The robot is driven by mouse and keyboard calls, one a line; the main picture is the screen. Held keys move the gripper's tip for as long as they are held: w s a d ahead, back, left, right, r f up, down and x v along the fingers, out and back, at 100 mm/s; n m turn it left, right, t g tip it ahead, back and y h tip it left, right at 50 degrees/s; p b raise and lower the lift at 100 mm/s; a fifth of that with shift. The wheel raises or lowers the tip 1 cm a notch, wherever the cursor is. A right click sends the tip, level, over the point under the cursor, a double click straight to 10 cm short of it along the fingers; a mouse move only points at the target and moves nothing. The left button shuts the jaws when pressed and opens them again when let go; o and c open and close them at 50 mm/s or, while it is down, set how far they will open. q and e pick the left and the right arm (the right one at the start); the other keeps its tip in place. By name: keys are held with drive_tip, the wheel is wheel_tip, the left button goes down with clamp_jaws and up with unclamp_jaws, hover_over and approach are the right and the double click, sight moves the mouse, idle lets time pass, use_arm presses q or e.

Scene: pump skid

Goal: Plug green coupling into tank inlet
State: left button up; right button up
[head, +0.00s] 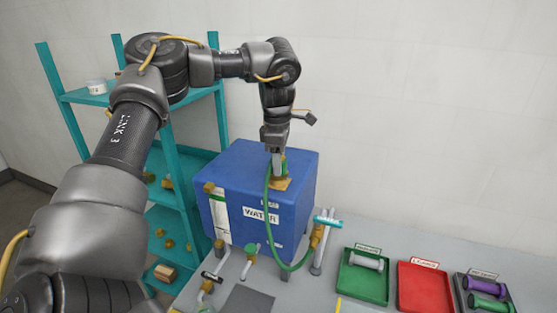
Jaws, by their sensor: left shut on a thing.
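The blue water tank (255,190), labelled WATER, stands on the grey skid table. The tank inlet (283,184) is a brass-coloured fitting on the tank's top, near the right side. My left gripper (277,158) points straight down over the inlet and is shut on the green coupling (283,166). The coupling is at or just above the inlet; I cannot tell whether it is seated. A green hose (266,215) runs from the coupling down the tank's front and loops near the table. The fingers hide part of the coupling. My right gripper is not in view.
A valve with a light blue handle (326,221) stands right of the tank, with smaller pipe fittings (250,253) in front. A green tray (367,291), a red tray (424,295) and a dark tray with purple and green parts (485,301) lie to the right. A teal shelf (181,195) stands left.

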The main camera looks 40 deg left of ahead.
use_arm(q)
drive_tip(key=o, duration=1.3)
drive_tip(key=shift+c, duration=0.2)
wheel_tip(320, 180, up, 10)
drive_tip(key=shift+s+f, duration=0.15)
drive_tip(key=shift+f, duration=0.1)
drive_tip(key=shift+a+r, duration=0.15)
drive_tip(key=shift+r, duration=0.55)
